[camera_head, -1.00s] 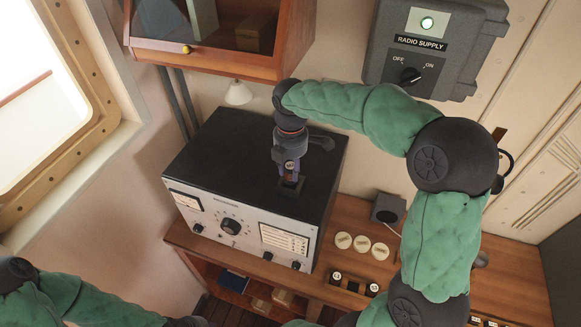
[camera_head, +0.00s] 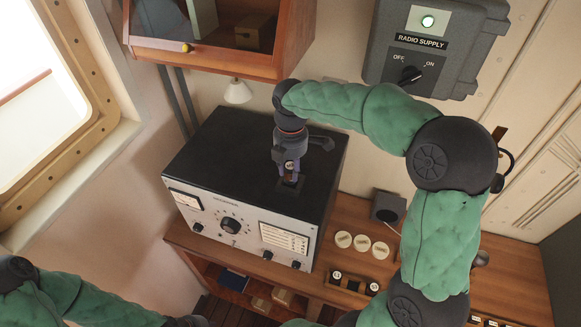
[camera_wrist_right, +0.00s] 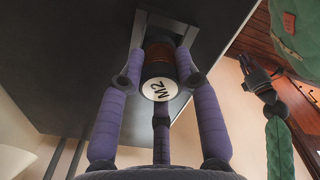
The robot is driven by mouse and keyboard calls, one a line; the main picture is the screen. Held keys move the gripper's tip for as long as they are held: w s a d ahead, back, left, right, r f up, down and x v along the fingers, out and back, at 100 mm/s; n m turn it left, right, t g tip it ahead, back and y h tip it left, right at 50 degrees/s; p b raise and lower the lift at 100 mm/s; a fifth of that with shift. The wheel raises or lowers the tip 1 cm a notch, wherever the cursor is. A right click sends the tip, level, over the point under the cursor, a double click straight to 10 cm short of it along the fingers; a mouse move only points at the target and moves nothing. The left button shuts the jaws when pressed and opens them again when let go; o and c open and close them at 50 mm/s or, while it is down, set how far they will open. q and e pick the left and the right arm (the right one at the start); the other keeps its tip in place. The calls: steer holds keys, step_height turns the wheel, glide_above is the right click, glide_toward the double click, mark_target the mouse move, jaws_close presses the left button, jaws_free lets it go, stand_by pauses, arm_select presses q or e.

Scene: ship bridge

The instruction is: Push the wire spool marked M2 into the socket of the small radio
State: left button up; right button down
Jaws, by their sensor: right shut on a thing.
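The small radio (camera_head: 235,140) is a box with a black top and a pale front of dials, on the wooden counter. Its socket (camera_head: 291,186) is a dark square opening in the top. My right gripper (camera_head: 289,172) is above it, its purple fingers shut around the wire spool marked M2 (camera_wrist_right: 160,90). The spool has a white end label, a dark body and a brown band. Its far end is at the socket's frame (camera_wrist_right: 184,32); how deep it sits is hidden.
Three white discs (camera_head: 362,243) and a small dark box (camera_head: 388,207) are on the counter (camera_head: 420,285) right of the radio. The radio supply box (camera_head: 435,50) and a wooden cabinet (camera_head: 220,65) hang behind.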

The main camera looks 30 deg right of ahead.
steer(key=shift+f+b, duration=0.45)
steer(key=shift+f, duration=0.85)
stand_by(4.0)
steer(key=c, duration=0.8)
jaws_free()
step_height(320, 180, up, 12)
steer(key=shift+r, duration=0.1)
stand_by(0.4)
